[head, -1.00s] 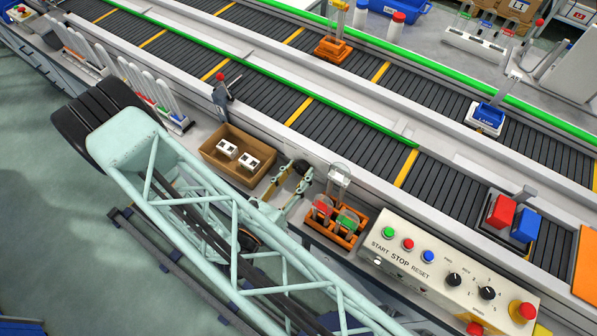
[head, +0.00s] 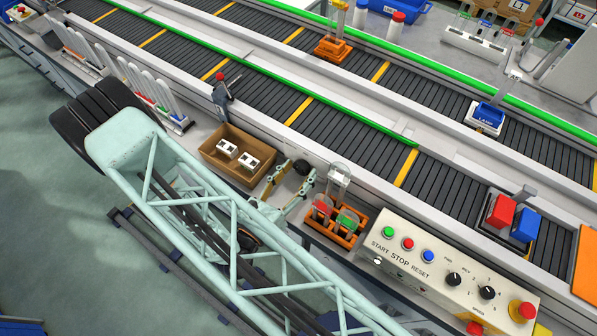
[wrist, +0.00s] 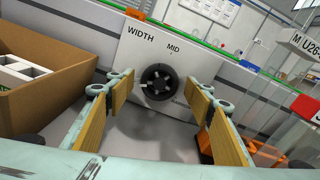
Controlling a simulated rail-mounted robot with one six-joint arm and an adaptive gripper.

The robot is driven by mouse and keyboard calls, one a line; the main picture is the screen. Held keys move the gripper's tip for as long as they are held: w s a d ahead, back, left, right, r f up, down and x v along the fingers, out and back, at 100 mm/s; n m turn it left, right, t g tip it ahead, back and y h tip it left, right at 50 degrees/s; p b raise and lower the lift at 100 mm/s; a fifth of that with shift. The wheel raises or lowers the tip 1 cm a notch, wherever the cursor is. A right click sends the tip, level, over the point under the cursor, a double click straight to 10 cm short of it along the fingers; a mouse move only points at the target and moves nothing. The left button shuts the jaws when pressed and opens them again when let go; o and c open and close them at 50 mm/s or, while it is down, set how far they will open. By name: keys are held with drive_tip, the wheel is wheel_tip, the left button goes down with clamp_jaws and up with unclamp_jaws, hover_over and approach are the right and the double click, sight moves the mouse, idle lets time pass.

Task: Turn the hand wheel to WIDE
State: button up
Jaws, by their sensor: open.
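The hand wheel (wrist: 163,82) is a black round knob on a white panel (wrist: 135,58) marked WIDTH, with MID above the wheel. A further label at lower right is partly hidden by a finger, and I cannot read WIDE. A small pale mark shows at the wheel's left edge. My gripper (wrist: 162,88) is open, its tan-padded fingers to the left and right of the wheel in the wrist view, apart from it and nearer the camera. In the head view the wheel (head: 303,167) shows as a dark knob just beyond my gripper (head: 294,177).
A cardboard box (head: 210,153) with white blocks stands left of my gripper. An orange rack (head: 346,240) with red and green items and a clear upright plate (head: 338,183) stand close on the right. The control panel (head: 400,270) lies further right, the conveyor (head: 345,125) behind.

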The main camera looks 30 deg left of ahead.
drive_tip(key=shift+s+a+r, duration=0.1)
drive_tip(key=shift+s+r, duration=0.05)
drive_tip(key=shift+s, duration=2.8)
drive_tip(key=shift+s+r, duration=0.15)
drive_tip(key=shift+s, duration=2.8)
drive_tip(key=shift+m, duration=0.3)
